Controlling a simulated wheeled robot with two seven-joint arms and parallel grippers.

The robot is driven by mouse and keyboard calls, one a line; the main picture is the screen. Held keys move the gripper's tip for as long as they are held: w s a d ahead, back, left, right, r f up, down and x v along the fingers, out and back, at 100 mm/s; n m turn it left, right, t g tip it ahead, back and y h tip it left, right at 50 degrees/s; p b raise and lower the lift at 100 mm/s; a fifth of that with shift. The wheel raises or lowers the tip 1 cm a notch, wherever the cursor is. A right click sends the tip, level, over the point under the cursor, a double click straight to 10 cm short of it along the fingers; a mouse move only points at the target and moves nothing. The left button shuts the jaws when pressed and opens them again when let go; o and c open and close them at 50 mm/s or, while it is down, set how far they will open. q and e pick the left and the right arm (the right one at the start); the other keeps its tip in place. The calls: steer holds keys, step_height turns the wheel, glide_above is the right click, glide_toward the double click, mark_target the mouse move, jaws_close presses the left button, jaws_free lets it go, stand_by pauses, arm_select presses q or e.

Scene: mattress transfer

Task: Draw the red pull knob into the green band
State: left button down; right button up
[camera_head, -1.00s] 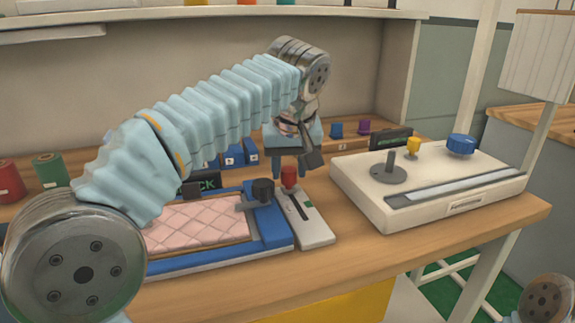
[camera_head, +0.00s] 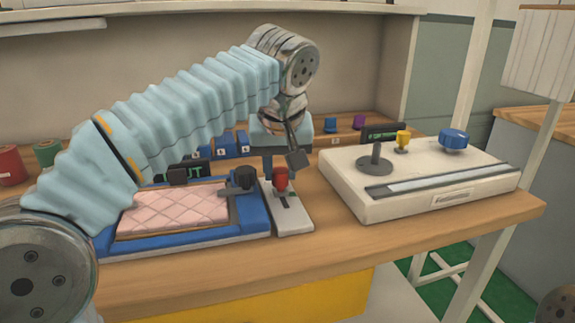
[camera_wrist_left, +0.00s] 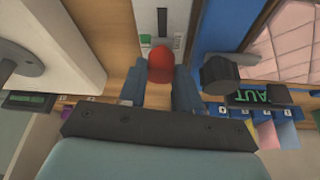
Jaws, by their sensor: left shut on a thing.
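The red pull knob (camera_head: 281,180) stands upright on a narrow white slide plate (camera_head: 294,226) with a dark slot. My left gripper (camera_head: 282,168) comes down over the knob from behind and is shut on it. In the left wrist view, the red knob (camera_wrist_left: 160,66) sits between the two blue-grey fingers of the left gripper (camera_wrist_left: 161,82). A small greenish mark shows beside the slot there, but I cannot clearly make out the green band. My right gripper is not in view.
Left of the plate is a blue frame (camera_head: 256,222) with a pink quilted pad (camera_head: 180,212) and a black knob (camera_head: 245,178). Right of it is a white console (camera_head: 345,190) with a grey lever (camera_head: 375,160). Bare wooden table (camera_head: 330,240) lies in front.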

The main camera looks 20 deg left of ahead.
arm_select(q)
steer(key=shift+s+d, duration=0.15)
steer(key=shift+s, duration=0.05)
steer(key=c, duration=0.8)
jaws_free()
steer(key=p+v, duration=0.2)
steer(key=v, duration=1.2)
steer(key=shift+f, duration=0.1)
